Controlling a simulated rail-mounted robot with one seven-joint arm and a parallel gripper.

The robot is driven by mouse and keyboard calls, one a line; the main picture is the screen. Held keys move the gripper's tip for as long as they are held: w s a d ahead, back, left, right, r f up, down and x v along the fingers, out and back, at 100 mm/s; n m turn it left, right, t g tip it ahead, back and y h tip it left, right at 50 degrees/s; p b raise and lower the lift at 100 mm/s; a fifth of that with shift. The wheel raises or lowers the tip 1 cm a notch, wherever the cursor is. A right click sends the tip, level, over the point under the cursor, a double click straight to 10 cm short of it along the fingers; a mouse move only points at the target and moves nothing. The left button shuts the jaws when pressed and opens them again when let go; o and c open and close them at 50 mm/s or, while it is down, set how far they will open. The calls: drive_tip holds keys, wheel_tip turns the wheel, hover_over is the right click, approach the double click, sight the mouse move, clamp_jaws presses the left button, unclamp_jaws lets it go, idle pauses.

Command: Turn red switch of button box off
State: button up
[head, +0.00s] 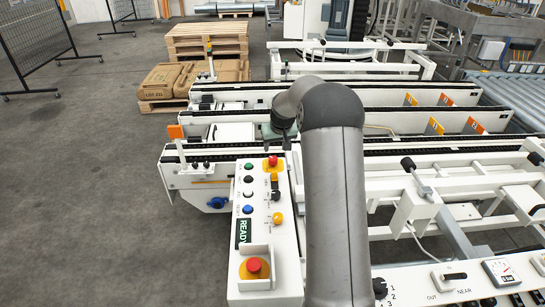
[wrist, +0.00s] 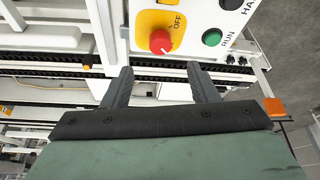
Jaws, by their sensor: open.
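The button box (head: 259,222) is a long white panel with buttons, left of my arm in the head view. Its red switch (head: 273,161) is a round red knob on a yellow plate at the far end. In the wrist view the red switch (wrist: 160,42) shows near the top middle, with the word OFF at its upper right. Its exact turn setting is hard to tell. My gripper (wrist: 158,72) is open and empty, with its two dark fingers spread below the switch and not around it. In the head view my gripper (head: 280,131) is just beyond the switch, partly hidden by my arm.
Green (head: 248,165), black, blue and yellow controls line the panel. A red emergency button (head: 254,267) sits in a raised guard at the near end. White conveyor rails (head: 240,130) lie behind the box. Open grey floor (head: 100,200) is at the left.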

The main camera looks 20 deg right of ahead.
sight(273, 158)
drive_tip(key=x, duration=0.9)
drive_tip(key=shift+p, duration=0.4)
drive_tip(key=c, duration=1)
